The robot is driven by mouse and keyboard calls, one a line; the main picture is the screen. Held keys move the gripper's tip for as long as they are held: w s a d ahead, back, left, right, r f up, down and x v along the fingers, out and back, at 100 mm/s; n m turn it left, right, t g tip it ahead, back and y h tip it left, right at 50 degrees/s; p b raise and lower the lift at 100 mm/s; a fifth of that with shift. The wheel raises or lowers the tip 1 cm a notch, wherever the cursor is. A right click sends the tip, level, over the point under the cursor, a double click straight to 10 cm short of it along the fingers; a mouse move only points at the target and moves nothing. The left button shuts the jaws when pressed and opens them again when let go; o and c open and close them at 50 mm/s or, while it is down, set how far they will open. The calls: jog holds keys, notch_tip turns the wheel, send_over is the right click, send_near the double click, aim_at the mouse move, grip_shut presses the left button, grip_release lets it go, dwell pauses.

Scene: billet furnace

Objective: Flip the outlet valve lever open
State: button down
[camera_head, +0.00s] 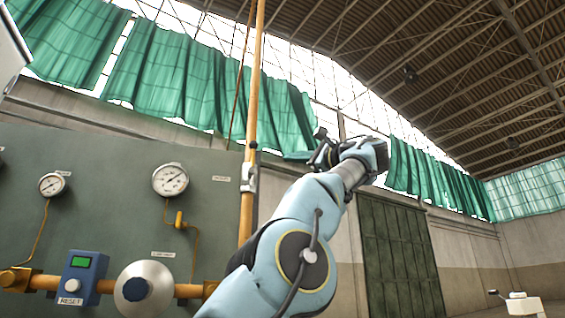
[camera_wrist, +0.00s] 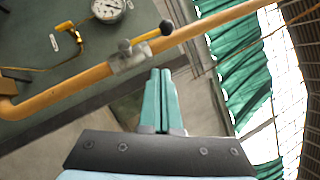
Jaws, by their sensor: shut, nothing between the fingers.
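The valve (camera_wrist: 128,60) is a grey metal body on a tan pipe (camera_wrist: 85,80) in the wrist view. Its yellow lever (camera_wrist: 146,37) ends in a dark knob (camera_wrist: 166,27) and lies roughly parallel to the pipe. In the head view the valve (camera_head: 249,177) sits on the vertical pipe, left of my arm; its lever looks small there. My gripper (camera_wrist: 160,72) has two teal fingers pressed together, empty. In the wrist view the fingertips appear just below and right of the valve body, seemingly apart from it; the depth gap is unclear. In the head view my gripper (camera_head: 320,142) is mostly hidden by the wrist.
A dark door (camera_head: 398,255) stands far behind. Space right of the vertical pipe looks open.

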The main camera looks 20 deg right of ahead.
jog(key=shift+v, duration=1.6)
jog(key=shift+s, duration=0.1)
